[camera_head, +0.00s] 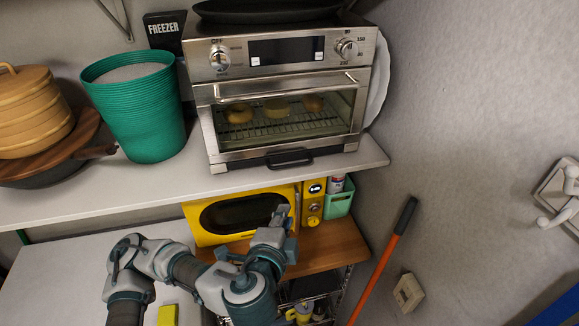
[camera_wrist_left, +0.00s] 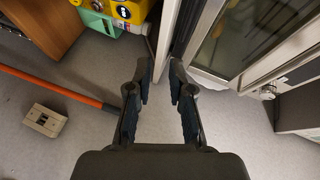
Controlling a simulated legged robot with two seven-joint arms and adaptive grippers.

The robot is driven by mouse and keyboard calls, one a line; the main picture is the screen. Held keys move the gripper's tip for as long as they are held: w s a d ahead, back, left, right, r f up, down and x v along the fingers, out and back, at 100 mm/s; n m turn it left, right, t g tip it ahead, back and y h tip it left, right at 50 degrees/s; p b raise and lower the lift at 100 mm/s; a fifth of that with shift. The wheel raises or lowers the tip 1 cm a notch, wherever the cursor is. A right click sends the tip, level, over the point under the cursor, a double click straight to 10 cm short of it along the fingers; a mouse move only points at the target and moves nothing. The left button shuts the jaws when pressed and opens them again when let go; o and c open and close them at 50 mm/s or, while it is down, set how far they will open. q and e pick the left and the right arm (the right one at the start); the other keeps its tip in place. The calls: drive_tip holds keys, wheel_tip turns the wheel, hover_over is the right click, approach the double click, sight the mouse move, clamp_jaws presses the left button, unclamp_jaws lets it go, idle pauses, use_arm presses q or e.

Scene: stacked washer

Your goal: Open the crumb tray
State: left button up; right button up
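The crumb tray (camera_head: 290,158) shows as a black front with a handle, low under the glass door of a steel toaster oven (camera_head: 232,157). It looks pushed in. My left gripper (camera_head: 280,215) is in front of and below the shelf edge, apart from the tray in the head view. In the left wrist view, my left gripper's fingers (camera_wrist_left: 161,75) are open with nothing between the tips. The oven (camera_wrist_left: 265,35) shows to the right there, turned on its side. I cannot clearly make out the tray handle in that view. My right gripper is not in view.
The oven stands on a white shelf (camera_head: 200,188) beside a green basket (camera_head: 140,110). A yellow microwave (camera_head: 220,232) and a green bin (camera_head: 340,200) sit below the shelf. An orange-handled pole (camera_head: 380,270) leans at the right. The space before the oven looks clear.

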use_arm(q)
wheel_tip(320, 180, up, 3)
drive_tip(key=t, duration=0.1)
approach(291, 166)
drive_tip(key=shift+m+y, duration=0.4)
drive_tip(key=p+x, duration=0.1)
drive_tip(key=x, duration=0.3)
drive_tip(key=p+x, duration=0.2)
drive_tip(key=x, duration=0.3)
drive_tip(key=shift+w+d, duration=0.1)
drive_tip(key=shift+d, duration=0.15)
drive_tip(key=shift+a+f, duration=0.1)
drive_tip(key=shift+a, duration=0.1)
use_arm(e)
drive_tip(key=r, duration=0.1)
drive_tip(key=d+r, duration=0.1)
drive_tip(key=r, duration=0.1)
use_arm(q)
drive_tip(key=shift+a, duration=0.1)
clamp_jaws()
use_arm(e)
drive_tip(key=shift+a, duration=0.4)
